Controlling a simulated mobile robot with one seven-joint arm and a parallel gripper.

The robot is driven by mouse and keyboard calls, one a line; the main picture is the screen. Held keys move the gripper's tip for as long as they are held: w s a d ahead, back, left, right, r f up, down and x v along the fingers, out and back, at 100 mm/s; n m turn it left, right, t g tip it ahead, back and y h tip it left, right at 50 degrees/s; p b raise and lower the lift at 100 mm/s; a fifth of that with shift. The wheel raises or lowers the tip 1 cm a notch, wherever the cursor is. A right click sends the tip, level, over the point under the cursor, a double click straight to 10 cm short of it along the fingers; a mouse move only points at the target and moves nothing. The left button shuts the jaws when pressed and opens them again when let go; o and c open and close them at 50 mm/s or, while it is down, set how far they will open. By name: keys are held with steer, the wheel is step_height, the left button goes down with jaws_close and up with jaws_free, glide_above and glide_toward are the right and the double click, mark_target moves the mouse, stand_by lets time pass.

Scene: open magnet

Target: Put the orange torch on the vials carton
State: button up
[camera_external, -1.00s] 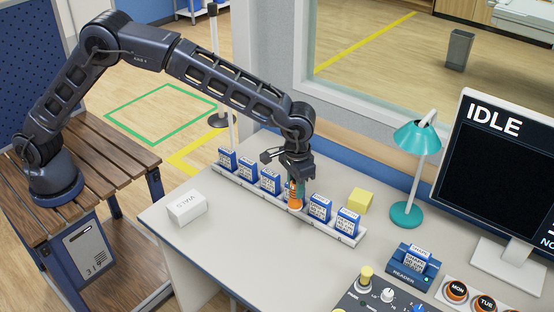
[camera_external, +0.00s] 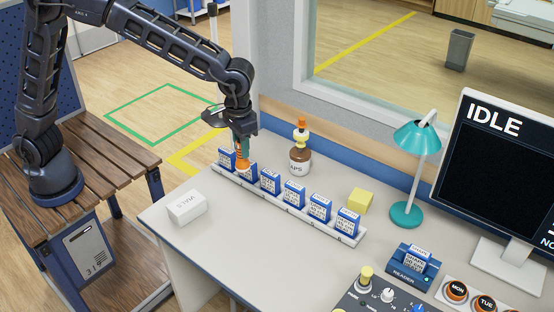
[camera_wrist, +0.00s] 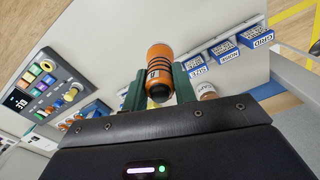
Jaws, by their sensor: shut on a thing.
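The orange torch (camera_wrist: 159,70) is between the green fingers of my gripper (camera_wrist: 160,88) in the wrist view. In the external view my gripper (camera_external: 241,145) is shut on the orange torch (camera_external: 242,162), which points down over the left part of the card rack. Whether the torch touches the rack's cards cannot be told. The white vials carton (camera_external: 187,207) lies on the desk at the left, in front of the rack and apart from my gripper.
A rack (camera_external: 285,204) of several blue-and-white cards runs across the desk. A brown bottle (camera_external: 300,160) with an orange top stands behind it. A yellow block (camera_external: 360,200), teal lamp (camera_external: 407,214) and reader (camera_external: 412,262) are to the right. Desk around the carton is clear.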

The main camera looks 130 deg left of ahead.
steer(key=s+d, duration=0.4)
steer(key=s, duration=0.6)
steer(key=s+d, duration=0.4)
steer(key=s, duration=0.6)
steer(key=shift+n, duration=0.4)
step_height(320, 180, down, 19)
steer(key=shift+f, duration=0.2)
steer(key=shift+f, duration=0.1)
steer(key=o, duration=1)
steer(key=shift+o, duration=0.2)
